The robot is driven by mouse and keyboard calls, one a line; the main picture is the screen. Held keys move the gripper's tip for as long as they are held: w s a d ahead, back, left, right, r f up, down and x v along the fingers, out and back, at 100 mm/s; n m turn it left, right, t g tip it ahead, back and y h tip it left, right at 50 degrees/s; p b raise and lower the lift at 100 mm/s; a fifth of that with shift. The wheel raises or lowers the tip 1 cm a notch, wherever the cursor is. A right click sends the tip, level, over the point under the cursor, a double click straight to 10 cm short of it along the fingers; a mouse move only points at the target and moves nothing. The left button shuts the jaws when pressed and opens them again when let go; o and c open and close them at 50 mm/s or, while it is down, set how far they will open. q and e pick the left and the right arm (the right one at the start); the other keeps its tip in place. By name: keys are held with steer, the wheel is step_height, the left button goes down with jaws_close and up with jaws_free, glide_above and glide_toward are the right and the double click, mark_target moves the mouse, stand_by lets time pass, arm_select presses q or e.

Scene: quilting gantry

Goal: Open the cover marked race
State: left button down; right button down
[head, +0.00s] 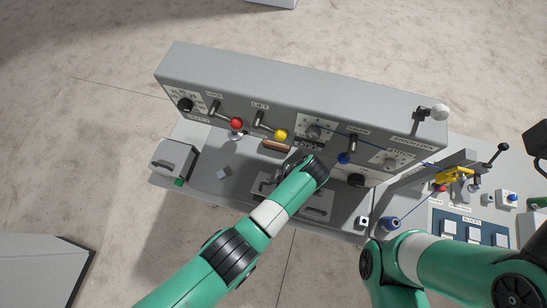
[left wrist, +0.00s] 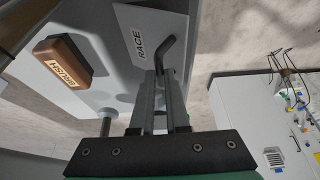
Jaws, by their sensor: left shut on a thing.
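The cover marked RACE (left wrist: 128,20) is a light grey plate at the upper middle of the left wrist view. Its dark bent handle (left wrist: 171,47) runs down between my left gripper's fingers. My left gripper (left wrist: 165,85) is shut on that handle. I cannot tell whether the cover lies flat or is slightly raised. In the head view my left wrist (head: 318,168) is over the front deck of the machine and hides the gripper tips and most of the cover.
A wooden brush (left wrist: 62,62) lies beside the cover. Behind the deck stands a tall grey panel (head: 300,85) with a red knob (head: 236,122), a yellow knob (head: 281,135) and a blue knob (head: 344,158). Blue thread runs to a spool (head: 390,224) at the right.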

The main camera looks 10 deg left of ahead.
arm_select(q)
steer(key=shift+w+r+b, duration=0.2)
steer(key=shift+w+b, duration=0.85)
steer(key=shift+w, duration=0.05)
steer(key=shift+w+r, duration=0.3)
steer(key=shift+w, duration=0.1)
steer(key=c, duration=0.9)
jaws_free()
steer(key=p+v, duration=0.1)
steer(key=v, duration=1)
steer(key=shift+d+r, duration=0.25)
steer(key=shift+r, duration=0.05)
